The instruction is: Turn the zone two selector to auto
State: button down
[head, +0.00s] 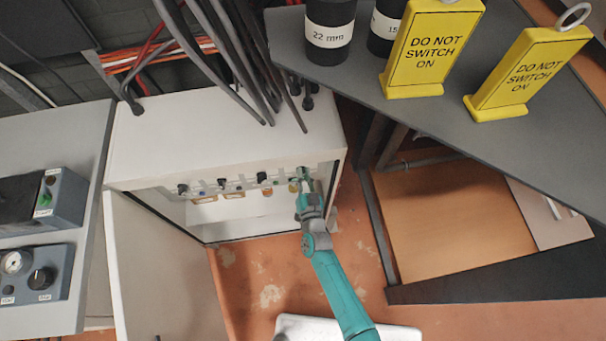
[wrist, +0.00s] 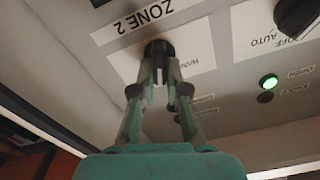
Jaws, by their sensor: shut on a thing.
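The zone two selector (wrist: 158,48) is a black knob on the white panel, below a label reading "ZONE 2" in the wrist view, where the text appears upside down. My gripper (wrist: 160,72) is shut on this knob, its fingertips on either side of it. The fingers hide part of the knob and its plate, where only "HAN" can be read. Which way the knob points cannot be told. In the head view my gripper (head: 303,180) is at the right end of the row of controls inside the open white cabinet (head: 225,140).
Another black selector (wrist: 298,16) with "OFF" and "AUTO" marks sits to the right, near a lit green lamp (wrist: 269,81). In the head view, the cabinet's open door (head: 155,265) stands left. A grey shelf (head: 440,110) with yellow "DO NOT SWITCH ON" signs (head: 432,45) is at right.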

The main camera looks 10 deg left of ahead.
jog(key=m, duration=0.4)
jog(key=shift+w+d+f+m, duration=0.1)
jog(key=shift+d+m, duration=0.15)
jog(key=shift+m, duration=0.15)
dwell(0.4)
jog(key=c, duration=1.2)
grip_release()
jog(key=v, duration=1.2)
